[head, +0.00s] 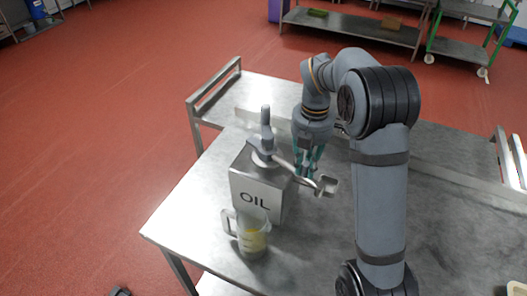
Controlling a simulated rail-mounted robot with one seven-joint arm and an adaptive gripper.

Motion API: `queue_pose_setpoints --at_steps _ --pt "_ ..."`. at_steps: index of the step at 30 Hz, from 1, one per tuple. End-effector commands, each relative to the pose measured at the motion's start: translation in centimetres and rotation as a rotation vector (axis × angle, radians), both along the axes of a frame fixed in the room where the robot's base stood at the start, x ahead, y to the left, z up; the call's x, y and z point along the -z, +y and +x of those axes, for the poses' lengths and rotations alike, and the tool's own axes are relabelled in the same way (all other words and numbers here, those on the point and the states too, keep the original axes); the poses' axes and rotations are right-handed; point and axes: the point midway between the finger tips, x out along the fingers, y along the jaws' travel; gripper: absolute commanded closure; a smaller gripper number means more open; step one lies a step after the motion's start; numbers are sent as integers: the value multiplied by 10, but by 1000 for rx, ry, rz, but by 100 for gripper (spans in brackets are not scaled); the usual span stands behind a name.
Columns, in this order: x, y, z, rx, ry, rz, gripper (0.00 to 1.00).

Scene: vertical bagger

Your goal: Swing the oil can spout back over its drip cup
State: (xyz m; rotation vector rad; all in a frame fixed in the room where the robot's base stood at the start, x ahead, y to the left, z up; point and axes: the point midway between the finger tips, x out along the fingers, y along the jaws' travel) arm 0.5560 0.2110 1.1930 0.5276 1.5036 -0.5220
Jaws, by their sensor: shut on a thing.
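The oil can (257,193) is a square metal box marked OIL, standing on the metal table, with an upright pump handle (266,122) on top. Its grey spout (285,165) reaches right and toward the camera from the pump head. The spout and can hide part of the fingertips.
A clear jug (251,236) with yellow liquid stands close in front of the can. The metal table (200,207) has clear room left of the can. A raised rail (213,84) borders its far left end. Shelving (350,29) stands farther back on the red floor.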

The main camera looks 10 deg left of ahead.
Motion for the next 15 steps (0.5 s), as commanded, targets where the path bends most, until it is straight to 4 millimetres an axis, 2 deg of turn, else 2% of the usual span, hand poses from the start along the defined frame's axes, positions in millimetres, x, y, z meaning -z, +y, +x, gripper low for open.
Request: queue_pose_setpoints --at_steps 1,8,15 --pt "-5 -3 4 -27 3 -1 100" --pt "-3 -9 14 -106 2 -1 100" --pt "-5 -16 34 -252 4 -1 100"
